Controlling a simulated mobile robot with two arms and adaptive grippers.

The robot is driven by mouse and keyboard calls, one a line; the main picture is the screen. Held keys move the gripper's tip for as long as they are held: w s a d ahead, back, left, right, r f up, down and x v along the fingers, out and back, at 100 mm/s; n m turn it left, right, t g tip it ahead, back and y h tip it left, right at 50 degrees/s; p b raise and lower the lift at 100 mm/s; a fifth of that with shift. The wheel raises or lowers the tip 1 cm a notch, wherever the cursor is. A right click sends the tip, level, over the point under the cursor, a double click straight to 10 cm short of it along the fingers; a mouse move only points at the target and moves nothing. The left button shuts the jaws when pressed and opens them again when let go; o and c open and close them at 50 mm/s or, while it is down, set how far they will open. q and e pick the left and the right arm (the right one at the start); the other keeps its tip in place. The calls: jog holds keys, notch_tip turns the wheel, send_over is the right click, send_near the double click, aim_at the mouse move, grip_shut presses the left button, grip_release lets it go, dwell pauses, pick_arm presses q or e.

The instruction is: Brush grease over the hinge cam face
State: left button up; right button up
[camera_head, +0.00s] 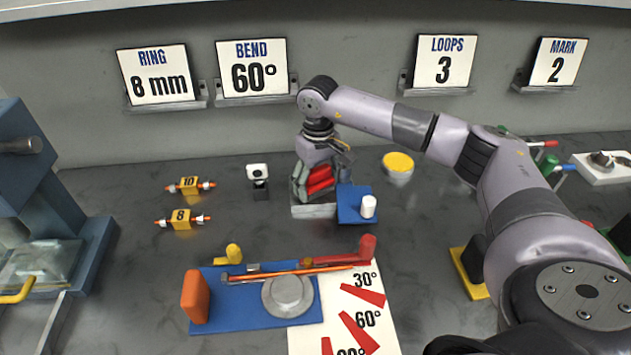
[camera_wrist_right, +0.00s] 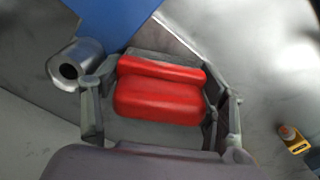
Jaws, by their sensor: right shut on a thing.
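My right gripper (camera_head: 316,184) points down at the back middle of the bench and is shut on a red block-like piece (camera_wrist_right: 160,92). The red piece also shows between the fingers in the head view (camera_head: 320,174). It sits over a grey block (camera_head: 312,211), and I cannot tell whether it is lifted off it. A blue plate (camera_head: 351,197) with a white cylinder (camera_head: 368,206) stands right beside the gripper. A round pot with a yellow top (camera_head: 398,162) stands further right. No brush is clearly recognisable, and I cannot identify the hinge cam face. My left gripper is out of view.
In front is a blue bending board (camera_head: 240,311) with a grey disc (camera_head: 287,296), an orange rod (camera_head: 285,273) and an angle card (camera_head: 305,340). Yellow blocks marked 10 (camera_head: 189,186) and 8 (camera_head: 181,219) lie left. A blue machine (camera_head: 50,190) stands far left.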

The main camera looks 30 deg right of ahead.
jog(key=shift+w+a+f, duration=0.1)
jog(key=shift+w+a, duration=0.05)
